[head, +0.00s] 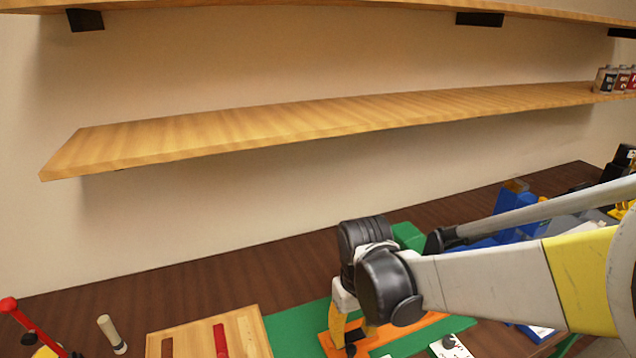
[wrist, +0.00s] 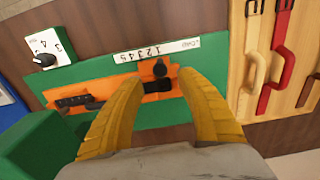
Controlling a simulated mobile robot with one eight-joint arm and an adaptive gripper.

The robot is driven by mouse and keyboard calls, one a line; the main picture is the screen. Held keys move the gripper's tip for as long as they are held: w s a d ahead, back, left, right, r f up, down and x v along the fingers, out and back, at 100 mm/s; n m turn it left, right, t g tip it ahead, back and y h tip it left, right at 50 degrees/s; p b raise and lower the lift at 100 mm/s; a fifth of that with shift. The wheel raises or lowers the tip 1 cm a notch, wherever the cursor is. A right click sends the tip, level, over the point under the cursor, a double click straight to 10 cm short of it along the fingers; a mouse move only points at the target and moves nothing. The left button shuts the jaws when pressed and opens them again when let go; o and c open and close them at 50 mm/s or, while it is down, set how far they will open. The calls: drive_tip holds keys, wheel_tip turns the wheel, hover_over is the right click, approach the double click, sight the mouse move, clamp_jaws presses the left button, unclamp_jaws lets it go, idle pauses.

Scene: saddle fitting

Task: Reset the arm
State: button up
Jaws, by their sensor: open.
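My gripper (wrist: 160,82) shows in the wrist view as two yellow fingers spread apart, with no object clearly held between them. Beyond the fingertips lies an orange plate (wrist: 116,88) on a green mat (wrist: 165,137). A black fitting (wrist: 160,70) on the plate shows between and just past the fingertips; whether they touch it I cannot tell. Another dark part (wrist: 75,102) lies on the plate's left. In the head view my gripper (head: 350,342) points down over the orange plate (head: 412,330), its tips partly hidden.
A wooden board (head: 205,335) with coloured handles lies left of the mat. A green block (head: 408,236) and blue bins (head: 515,222) stand behind my arm. A numbered white strip (wrist: 155,50) and a white card with a knob (wrist: 50,50) lie nearby. A wooden shelf (head: 300,122) spans the wall above.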

drive_tip(key=s+d+r+m+t+b, duration=0.1)
drive_tip(key=s+d+r+m+t, duration=0.2)
drive_tip(key=s+d+r+t, duration=0.4)
drive_tip(key=s+d+r, duration=0.1)
drive_tip(key=d+r, duration=0.2)
drive_tip(key=shift+s+m, duration=0.3)
drive_tip(key=shift+m, duration=0.1)
